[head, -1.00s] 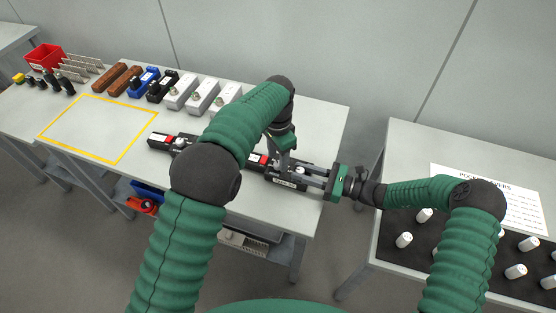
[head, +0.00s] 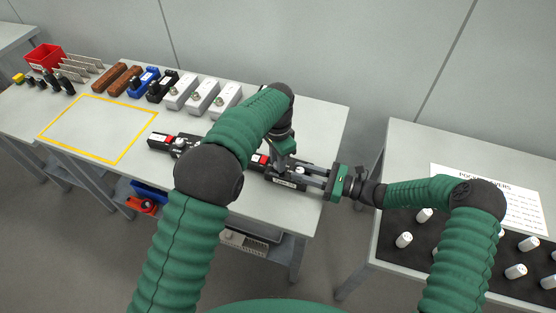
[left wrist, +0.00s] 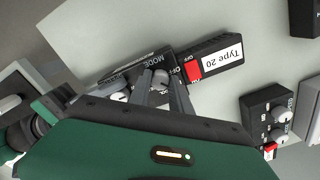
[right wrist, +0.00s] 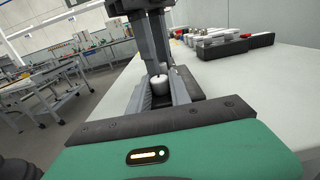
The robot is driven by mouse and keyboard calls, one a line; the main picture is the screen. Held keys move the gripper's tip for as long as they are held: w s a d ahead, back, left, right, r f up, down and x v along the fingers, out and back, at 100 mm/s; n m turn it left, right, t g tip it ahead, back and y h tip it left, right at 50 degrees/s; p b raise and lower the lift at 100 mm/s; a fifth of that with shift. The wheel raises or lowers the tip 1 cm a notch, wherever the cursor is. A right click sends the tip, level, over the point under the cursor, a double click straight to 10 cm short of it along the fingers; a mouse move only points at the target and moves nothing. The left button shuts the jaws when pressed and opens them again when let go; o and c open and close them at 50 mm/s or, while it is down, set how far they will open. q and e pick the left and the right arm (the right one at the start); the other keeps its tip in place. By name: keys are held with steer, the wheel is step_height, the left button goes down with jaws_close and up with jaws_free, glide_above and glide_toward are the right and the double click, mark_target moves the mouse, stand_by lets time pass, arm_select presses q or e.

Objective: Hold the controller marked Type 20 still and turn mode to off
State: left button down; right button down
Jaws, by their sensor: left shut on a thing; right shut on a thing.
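The black controller marked Type 20 (left wrist: 222,55) has a white label, a red switch and light knobs. In the head view the controller (head: 286,183) lies near the right end of the table. My left gripper (head: 287,164) reaches down from above; in the left wrist view its fingers (left wrist: 161,76) close around a knob beside the MODE lettering, partly hiding it. The knob's exact setting cannot be read. My right gripper (head: 312,177) comes in from the right, shut on the controller's end. In the right wrist view a white knob (right wrist: 158,82) shows between its fingers (right wrist: 163,95).
Another black controller (head: 166,142) lies to the left; black units also show in the left wrist view (left wrist: 268,115). White, blue, black and brown units (head: 180,93) line the back. A yellow outline (head: 98,128) is empty. A side table (head: 400,160) holds white cylinders.

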arm_select(q)
steer(key=shift+n, duration=0.3)
steer(key=n, duration=0.9)
steer(key=shift+d, duration=0.1)
steer(key=shift+n, duration=0.3)
stand_by(0.3)
steer(key=c, duration=1.2)
jaws_free()
steer(key=shift+o, duration=0.2)
step_height(320, 180, up, 12)
